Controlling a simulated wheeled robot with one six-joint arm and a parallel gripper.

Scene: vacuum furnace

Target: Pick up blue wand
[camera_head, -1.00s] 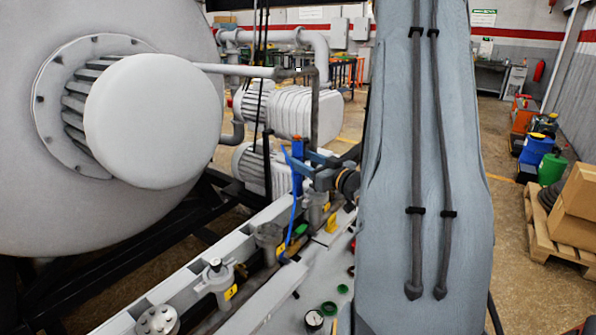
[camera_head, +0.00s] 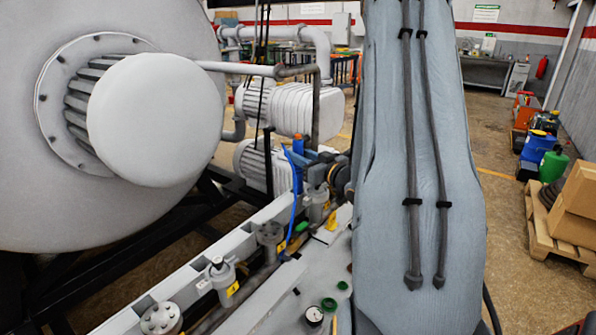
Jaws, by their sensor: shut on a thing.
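The blue wand (camera_head: 298,147) stands upright near the middle of the picture, above the rail of valves. Its upper end shows a small orange patch. A thin blue hose (camera_head: 292,207) curves down from it to the rail. My gripper (camera_head: 303,160) is shut on the wand from the right, with its blue-grey fingers at the wand. My large grey arm link hides the area to the right of the wrist. The lower part of the wand is small and partly hidden by the gripper.
A large grey furnace vessel (camera_head: 30,200) fills the left. White pumps (camera_head: 305,108) stand behind the wand. The rail (camera_head: 150,300) carries valves (camera_head: 218,275) with yellow tags. A pallet with boxes (camera_head: 575,210) stands right; some floor there is clear.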

